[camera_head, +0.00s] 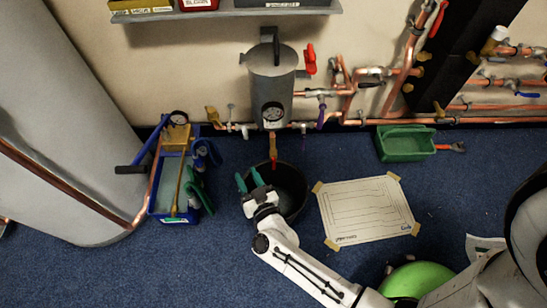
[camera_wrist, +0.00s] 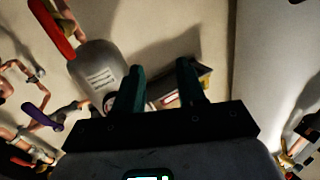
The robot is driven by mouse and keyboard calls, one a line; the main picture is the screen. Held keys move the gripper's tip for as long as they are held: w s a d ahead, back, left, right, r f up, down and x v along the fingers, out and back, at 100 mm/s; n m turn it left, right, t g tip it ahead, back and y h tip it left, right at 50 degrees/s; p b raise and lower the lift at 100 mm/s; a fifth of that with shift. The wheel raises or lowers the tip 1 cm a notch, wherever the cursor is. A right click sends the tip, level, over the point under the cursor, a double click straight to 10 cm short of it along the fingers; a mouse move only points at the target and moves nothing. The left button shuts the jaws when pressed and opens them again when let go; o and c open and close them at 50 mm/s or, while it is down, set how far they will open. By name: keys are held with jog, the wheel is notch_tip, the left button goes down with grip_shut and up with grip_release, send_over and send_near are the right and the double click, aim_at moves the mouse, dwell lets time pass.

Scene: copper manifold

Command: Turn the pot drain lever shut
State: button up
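The grey cylindrical pot (camera_head: 272,85) hangs on the wall, with a gauge on its front. Below it a short drain pipe ends in a small red lever (camera_head: 274,164) pointing down over the black bucket (camera_head: 290,190). My gripper (camera_head: 249,181) has two teal fingers, spread apart and empty, at the bucket's left rim, left of and below that lever. I cannot pick out the drain lever for sure in that view.
A larger red lever (camera_head: 310,59) and a purple lever (camera_head: 321,113) sit right of the pot. A blue crate (camera_head: 176,205) stands left on the carpet. A green tray (camera_head: 405,143) and a taped paper sheet (camera_head: 366,210) lie right. Copper pipes run along the wall.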

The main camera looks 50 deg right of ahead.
aim_at(274, 162)
jog(key=s+d+f+m+g+h+b, duration=0.1)
jog(key=s+d+f+m+g+h, duration=0.3)
jog(key=s+d+f+g+h, duration=0.15)
jog(key=shift+t+h, duration=0.35)
jog(key=b+x, duration=0.1)
jog(key=x, duration=0.5)
jog(key=b+x, duration=0.1)
jog(key=x, duration=0.3)
jog(key=shift+s+r+b, duration=0.1)
jog(key=shift+r+b, duration=0.25)
jog(key=shift+r, duration=0.05)
grip_shut()
